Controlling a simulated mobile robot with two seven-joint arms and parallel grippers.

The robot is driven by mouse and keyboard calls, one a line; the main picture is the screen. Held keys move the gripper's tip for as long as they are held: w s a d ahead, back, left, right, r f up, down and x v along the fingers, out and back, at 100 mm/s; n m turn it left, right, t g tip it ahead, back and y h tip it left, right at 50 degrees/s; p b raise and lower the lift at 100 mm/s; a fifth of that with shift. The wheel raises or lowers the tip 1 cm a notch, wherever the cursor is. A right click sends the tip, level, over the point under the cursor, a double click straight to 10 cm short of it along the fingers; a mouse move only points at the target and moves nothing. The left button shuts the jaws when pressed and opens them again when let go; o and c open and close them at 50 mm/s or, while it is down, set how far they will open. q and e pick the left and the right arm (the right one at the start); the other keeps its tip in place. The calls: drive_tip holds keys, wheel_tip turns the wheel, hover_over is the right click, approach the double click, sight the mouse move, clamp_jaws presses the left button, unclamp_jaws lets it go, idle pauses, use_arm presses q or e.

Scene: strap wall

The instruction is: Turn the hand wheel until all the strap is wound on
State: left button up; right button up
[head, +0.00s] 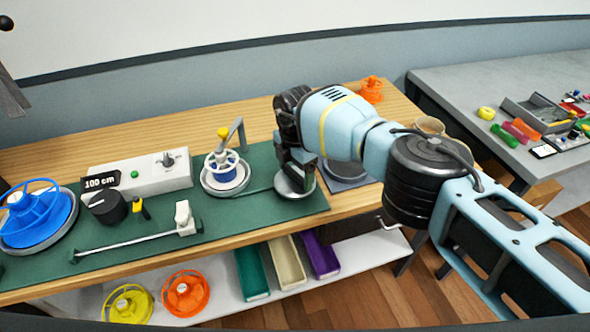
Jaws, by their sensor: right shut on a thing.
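A white spoked wheel (222,162) with a yellow knob (223,133) stands upright on a round grey base (225,182). Blue shows under its spokes, and a grey bent arm rises beside it. A thin dark line, perhaps the strap, runs from this base to a round grey disc (293,190) to the right. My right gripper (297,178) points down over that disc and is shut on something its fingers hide. It is apart from the yellow knob. A large blue spoked reel (38,215) sits at the far left. My left gripper is not in view.
A white box (137,174) reads "100 cm". A black knob (108,207), a small yellow-black item (141,207) and a metal rail (135,243) lie on the green mat (215,225). An orange reel (371,89) stands behind my arm. Reels and bins fill the shelf below.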

drive_tip(key=shift+w+r, duration=0.1)
drive_tip(key=shift+r, duration=0.1)
drive_tip(key=o, duration=0.7)
drive_tip(key=shift+o, duration=0.8)
drive_tip(key=shift+f, duration=0.15)
drive_tip(key=shift+r, duration=4)
